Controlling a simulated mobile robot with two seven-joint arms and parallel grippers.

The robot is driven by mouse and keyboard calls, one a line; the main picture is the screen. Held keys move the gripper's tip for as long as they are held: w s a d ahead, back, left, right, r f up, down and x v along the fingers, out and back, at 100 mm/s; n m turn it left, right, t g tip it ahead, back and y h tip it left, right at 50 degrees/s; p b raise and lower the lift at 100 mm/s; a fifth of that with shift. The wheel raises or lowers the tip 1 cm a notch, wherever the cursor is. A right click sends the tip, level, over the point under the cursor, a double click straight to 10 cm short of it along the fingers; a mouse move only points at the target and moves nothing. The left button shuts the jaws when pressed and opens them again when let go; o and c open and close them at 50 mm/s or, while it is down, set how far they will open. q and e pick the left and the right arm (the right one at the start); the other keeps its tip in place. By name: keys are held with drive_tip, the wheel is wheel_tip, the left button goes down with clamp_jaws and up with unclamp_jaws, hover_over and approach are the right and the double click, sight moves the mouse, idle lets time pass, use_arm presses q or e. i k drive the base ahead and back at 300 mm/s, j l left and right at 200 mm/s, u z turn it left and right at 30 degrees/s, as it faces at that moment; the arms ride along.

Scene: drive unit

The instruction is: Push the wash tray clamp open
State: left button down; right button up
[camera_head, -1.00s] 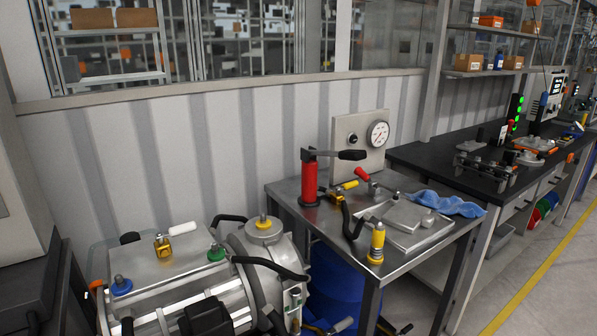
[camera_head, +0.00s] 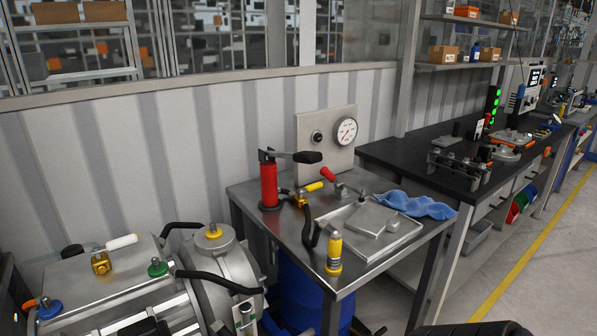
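The wash tray (camera_head: 337,254), a shallow metal tray, lies on a steel table (camera_head: 253,203) with a grey block-like part (camera_head: 370,219) in it. A clamp with a red handle (camera_head: 328,174) stands at the tray's back edge. The handle is tilted, its red end up and to the left. Whether the clamp presses on the tray is too small to tell. Neither of my grippers shows in the head view, and nothing touches the clamp.
A red hand pump (camera_head: 269,182), a yellow cylinder (camera_head: 334,254) with a black hose and a gauge panel (camera_head: 323,159) crowd the table. A blue cloth (camera_head: 416,205) lies right of the tray. A large drive unit (camera_head: 133,283) stands at left. Floor (camera_head: 500,260) is open at right.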

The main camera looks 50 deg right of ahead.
sight(325, 172)
drive_tip(key=k+l+u, duration=0.1)
drive_tip(key=l+u, duration=0.2)
drive_tip(key=k+l+u, duration=0.15)
drive_tip(key=l+u, duration=0.15)
drive_tip(key=l, duration=0.2)
drive_tip(key=k+l+u, duration=0.2)
drive_tip(key=l, duration=0.2)
drive_tip(key=k+l+u, duration=0.15)
drive_tip(key=l, duration=0.25)
drive_tip(key=k+l+u, duration=0.15)
drive_tip(key=k+l, duration=0.45)
drive_tip(key=l, duration=0.15)
